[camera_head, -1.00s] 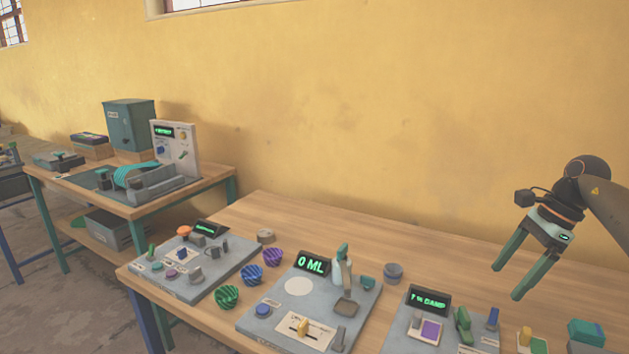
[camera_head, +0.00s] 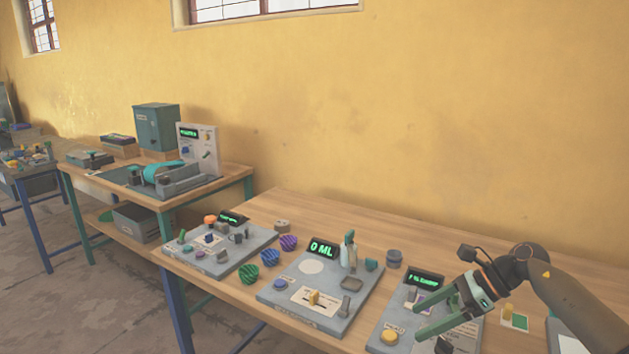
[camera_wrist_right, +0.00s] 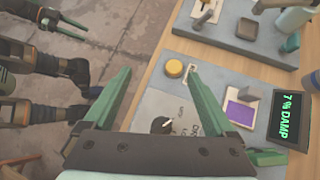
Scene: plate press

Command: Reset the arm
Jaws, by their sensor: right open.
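My right gripper (camera_head: 420,320) is open and empty in the head view, with its fingers pointing left above the panel (camera_head: 375,335) with the "7 % DAMP" display (camera_head: 426,277). In the right wrist view the open fingers (camera_wrist_right: 158,75) stand apart over the same panel (camera_wrist_right: 170,100). A yellow round button (camera_wrist_right: 174,68), a black knob (camera_wrist_right: 163,124) and a purple pad (camera_wrist_right: 240,113) show there. My left gripper (camera_wrist_right: 72,28) shows small at the top left of the right wrist view, its two green fingers apart. It is outside the head view.
A panel with a "0 ML" display (camera_head: 322,249) stands left of the damp panel. Another control panel (camera_head: 215,255) is farther left. The table's back strip (camera_head: 420,240) is mostly clear.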

